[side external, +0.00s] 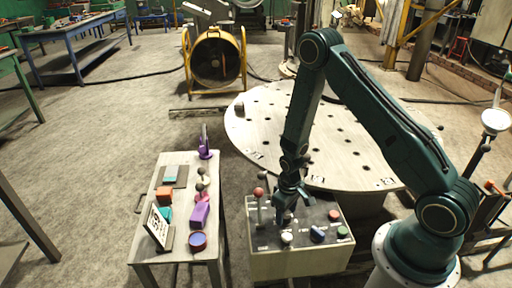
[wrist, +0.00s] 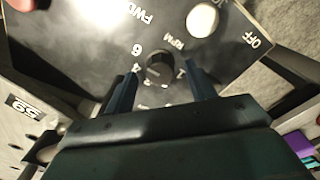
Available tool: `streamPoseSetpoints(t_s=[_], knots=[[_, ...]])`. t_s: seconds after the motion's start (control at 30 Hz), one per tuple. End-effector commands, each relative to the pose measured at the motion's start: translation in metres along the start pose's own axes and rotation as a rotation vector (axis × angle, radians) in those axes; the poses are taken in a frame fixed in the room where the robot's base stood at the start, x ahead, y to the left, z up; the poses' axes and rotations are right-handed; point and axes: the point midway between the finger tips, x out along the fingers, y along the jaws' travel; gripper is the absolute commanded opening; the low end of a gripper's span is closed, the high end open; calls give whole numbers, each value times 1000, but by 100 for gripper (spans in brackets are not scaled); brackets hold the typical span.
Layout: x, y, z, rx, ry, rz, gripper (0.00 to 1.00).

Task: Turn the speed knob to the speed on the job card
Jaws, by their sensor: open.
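The black speed knob (wrist: 160,68) is on the dark panel, with RPM and digits including 6, 4 and 1 printed around it. My gripper (wrist: 161,92) is open, with one finger on each side of the knob. No contact is clear. In the side view my gripper (side external: 288,208) points down at the control box (side external: 298,264) and largely hides the knob. The job card (side external: 157,226) leans in a stand on the small table; its digits are tilted and hard to read there. The knob's pointer setting is unclear.
The box also carries a red-topped lever (side external: 259,193), a white button (side external: 287,238), a blue switch (side external: 318,235), a red button (side external: 334,214) and a green button (side external: 342,232). A small table (side external: 184,270) with loose items stands left. A round perforated table (side external: 262,110) lies behind.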

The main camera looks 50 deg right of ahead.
Motion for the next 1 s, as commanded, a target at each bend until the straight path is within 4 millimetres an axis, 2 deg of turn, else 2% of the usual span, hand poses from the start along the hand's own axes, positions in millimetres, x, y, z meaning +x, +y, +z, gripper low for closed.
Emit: streamPoseSetpoints(t_s=[0.27,1.0], knots=[[-25,0,-1,0,3,1,56],[-114,0,-1,0,4,1,56]])
